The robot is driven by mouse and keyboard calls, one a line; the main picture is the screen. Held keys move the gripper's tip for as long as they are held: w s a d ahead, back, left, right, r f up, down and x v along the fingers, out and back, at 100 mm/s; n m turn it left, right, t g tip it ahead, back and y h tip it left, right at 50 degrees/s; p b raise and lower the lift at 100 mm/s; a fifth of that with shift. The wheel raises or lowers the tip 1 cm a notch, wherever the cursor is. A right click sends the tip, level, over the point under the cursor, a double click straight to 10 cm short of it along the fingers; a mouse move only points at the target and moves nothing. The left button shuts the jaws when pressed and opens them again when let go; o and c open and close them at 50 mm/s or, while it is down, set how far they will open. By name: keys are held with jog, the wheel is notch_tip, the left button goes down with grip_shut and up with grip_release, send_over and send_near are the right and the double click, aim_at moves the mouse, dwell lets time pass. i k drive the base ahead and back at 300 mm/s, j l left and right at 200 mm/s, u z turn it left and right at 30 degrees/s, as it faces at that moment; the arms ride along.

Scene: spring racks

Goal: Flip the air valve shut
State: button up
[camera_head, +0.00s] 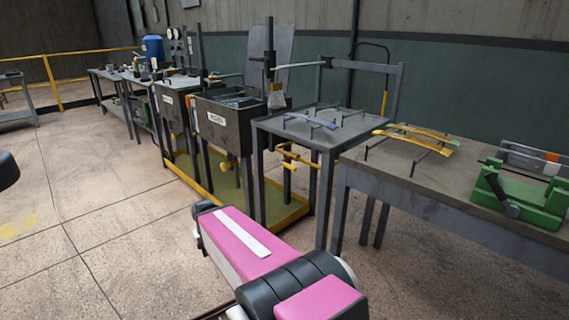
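I cannot tell for sure which fitting is the air valve. A small yellow fitting (229,163) shows low on the front of the dark tank. Yellow bars and fittings (290,158) show under the small grey table right of that tank. A blue cylinder (153,47) stands far back, near gauges on the wall (176,34); any valve there is too small to make out. My pink and dark arm links are at the bottom middle, well in front of the benches. My gripper is not in view, so its state is hidden.
A dark tank (227,133) stands over a yellow-edged tray. The small grey table (318,122) and the long bench (440,204) carry curved spring leaves. A green vise-like fixture (532,196) sits at right. The concrete floor (110,200) at left is clear.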

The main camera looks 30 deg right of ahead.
aim_at(288, 166)
jog(key=i+z, duration=0.3)
jog(key=i, duration=0.45)
jog(key=i+u, duration=0.3)
jog(key=u, duration=0.15)
jog(key=i+u, duration=0.5)
jog(key=u, duration=0.4)
jog(key=i+j+u, duration=0.1)
jog(key=u, duration=0.85)
jog(key=i+l+u, duration=0.1)
jog(key=u, duration=0.35)
jog(key=i+u, duration=0.1)
jog(key=u, duration=0.3)
jog(key=i+u, duration=0.1)
jog(key=u, duration=0.35)
jog(key=i+u, duration=0.15)
jog(key=u, duration=0.25)
jog(key=i+u, duration=0.1)
jog(key=u, duration=5.6)
